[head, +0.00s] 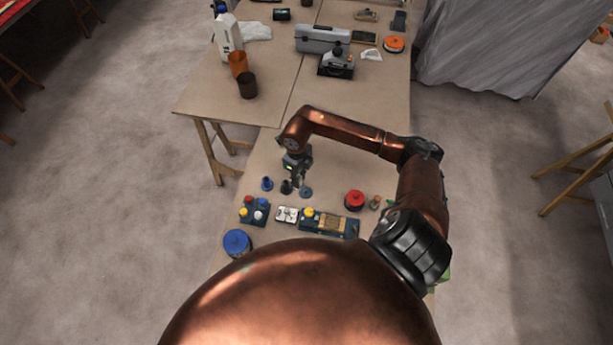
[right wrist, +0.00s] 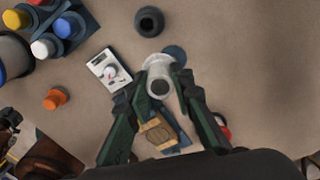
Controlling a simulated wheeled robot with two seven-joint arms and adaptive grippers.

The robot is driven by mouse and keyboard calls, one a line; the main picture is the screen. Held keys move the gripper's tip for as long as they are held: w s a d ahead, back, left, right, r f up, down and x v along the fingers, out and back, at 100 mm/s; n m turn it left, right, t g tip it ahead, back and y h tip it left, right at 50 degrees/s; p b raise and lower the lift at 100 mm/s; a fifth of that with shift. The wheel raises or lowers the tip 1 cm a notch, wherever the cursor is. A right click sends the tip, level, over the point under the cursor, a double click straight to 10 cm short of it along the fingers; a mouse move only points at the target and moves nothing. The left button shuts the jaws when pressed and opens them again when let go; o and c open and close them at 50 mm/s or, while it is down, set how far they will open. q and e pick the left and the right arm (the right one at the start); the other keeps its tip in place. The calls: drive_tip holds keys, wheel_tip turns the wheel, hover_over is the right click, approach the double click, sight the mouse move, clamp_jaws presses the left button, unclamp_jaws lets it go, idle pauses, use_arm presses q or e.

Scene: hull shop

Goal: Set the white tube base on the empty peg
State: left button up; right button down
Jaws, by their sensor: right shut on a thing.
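My right gripper (right wrist: 163,88) is shut on the white tube base (right wrist: 158,66), a pale hollow piece whose dark opening faces the camera. In the head view my right gripper (head: 297,178) is low over the table, among the small round pieces. A blue-grey disc (right wrist: 175,52) lies just beyond the white tube base and is partly hidden by it; I cannot tell whether it touches. A dark ring-shaped piece (right wrist: 149,21) stands farther off. The head view shows a blue piece (head: 267,184), a dark piece (head: 286,187) and a teal piece (head: 305,192). My left gripper is out of view.
A rack with coloured caps (right wrist: 66,27) and a white device with a dial (right wrist: 108,70) are close by. A teal box with a wooden block (head: 333,222), a red lid (head: 355,199) and a blue lid (head: 237,242) lie around. Bare table shows beyond the small pieces.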

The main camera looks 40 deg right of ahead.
sight(306, 191)
drive_tip(key=d+f+m, duration=0.1)
drive_tip(key=m, duration=0.1)
drive_tip(key=s+d+f+m, duration=0.1)
drive_tip(key=m, duration=0.1)
drive_tip(key=shift+d, duration=0.35)
drive_tip(key=shift+f+b, duration=1.7)
drive_tip(key=shift+f, duration=1.15)
drive_tip(key=shift+f+b, duration=0.5)
drive_tip(key=shift+f, duration=0.05)
drive_tip(key=c, duration=2.1)
unclamp_jaws()
drive_tip(key=shift+o, duration=0.7)
wheel_tip(306, 191, up, 11)
drive_tip(key=p, duration=0.7)
